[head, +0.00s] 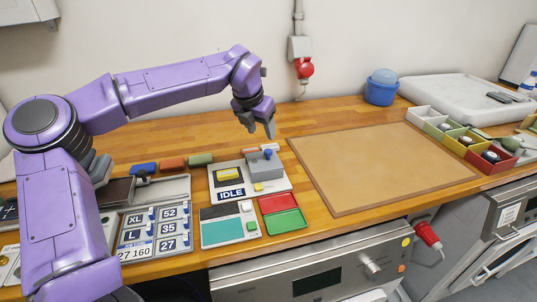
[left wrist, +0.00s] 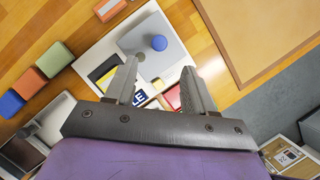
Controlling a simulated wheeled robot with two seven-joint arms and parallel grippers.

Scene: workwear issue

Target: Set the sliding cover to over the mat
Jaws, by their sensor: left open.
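A grey cover with a blue knob (head: 264,168) sits on the right part of a white device base (head: 243,199); I take it for the sliding cover. Its grey top and blue knob also show between my fingers in the left wrist view (left wrist: 159,43). The large tan mat (head: 385,165) lies flat to the right, apart from the device. My left gripper (head: 261,132) is open and empty, above and behind the cover, not touching it. My right gripper is out of view.
In front of the device are a teal-faced panel (head: 221,232), a red tray (head: 278,203) and a green tray (head: 286,221). Coloured blocks (head: 172,163) lie behind left. A blue tub (head: 381,92) and coloured bins (head: 466,146) stand beyond the mat. The mat is bare.

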